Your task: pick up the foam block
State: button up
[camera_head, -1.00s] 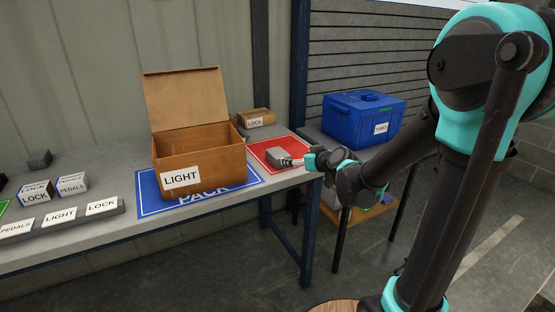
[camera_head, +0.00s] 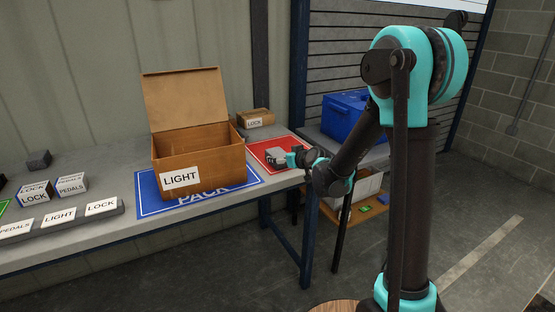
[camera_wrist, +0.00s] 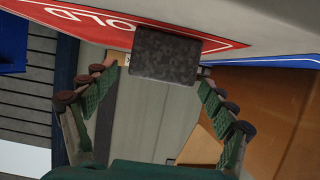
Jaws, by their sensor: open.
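A grey block (camera_head: 273,154), which looks like the foam block, lies on the red mat (camera_head: 252,146) at the right end of the workbench. In the wrist view the block (camera_wrist: 165,55) is dark, speckled and box-shaped, lying over the mat's white lettering. My gripper (camera_head: 288,158) is at the block's right side in the head view. In the wrist view my gripper (camera_wrist: 152,82) is open, its green-padded fingers spread to either side of the block's near end. Whether the fingers touch it I cannot tell.
An open cardboard box labelled LIGHT (camera_head: 200,155) stands on the blue PACK mat (camera_head: 148,202), left of the red mat. A small LOCK box (camera_head: 256,118) stands behind. A blue bin (camera_head: 345,115) is at the right. A dark block (camera_head: 39,159) and labelled boxes (camera_head: 72,184) are at the left.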

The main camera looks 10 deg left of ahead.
aim_at(277, 155)
jog(key=x, duration=0.4)
jog(key=shift+w+a+f, duration=0.2)
jog(key=shift+w+f, duration=0.05)
jog(key=c, duration=1.1)
jog(key=shift+r, duration=0.2)
